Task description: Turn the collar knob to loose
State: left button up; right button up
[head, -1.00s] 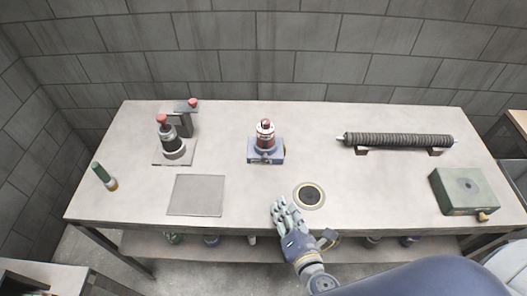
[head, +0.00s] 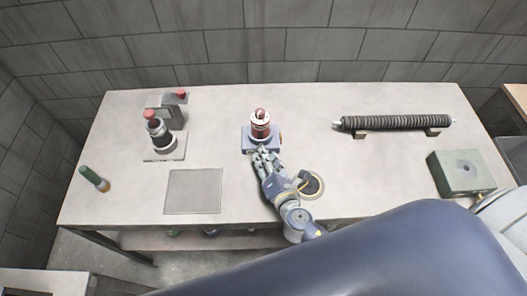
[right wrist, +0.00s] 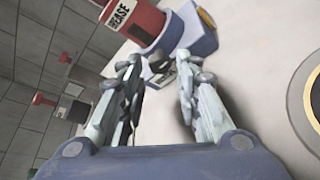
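A grease unit stands at the middle of the bench, with a red cylinder (head: 260,126) on a blue block (head: 247,141). In the right wrist view the cylinder (right wrist: 133,20) reads "GREASE", and the blue block (right wrist: 190,30) has a small dark knob-like part (right wrist: 159,63) on its front face. I cannot tell for sure whether this is the collar knob. My right gripper (head: 265,157) is just in front of the block. Its fingers (right wrist: 158,80) are apart, either side of the dark part, with no clear contact. My left gripper is not in view.
A dark round-centred disc (head: 313,184) lies beside my right wrist. A flat grey plate (head: 193,191) and a red-topped device (head: 159,134) are left. A ribbed tube (head: 395,122) on supports and a green box (head: 460,172) are right.

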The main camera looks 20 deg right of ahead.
jog(key=shift+x, duration=1.4)
grip_shut()
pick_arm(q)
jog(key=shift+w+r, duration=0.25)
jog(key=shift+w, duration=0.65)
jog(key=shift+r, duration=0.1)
pick_arm(e)
jog(key=shift+r, duration=0.1)
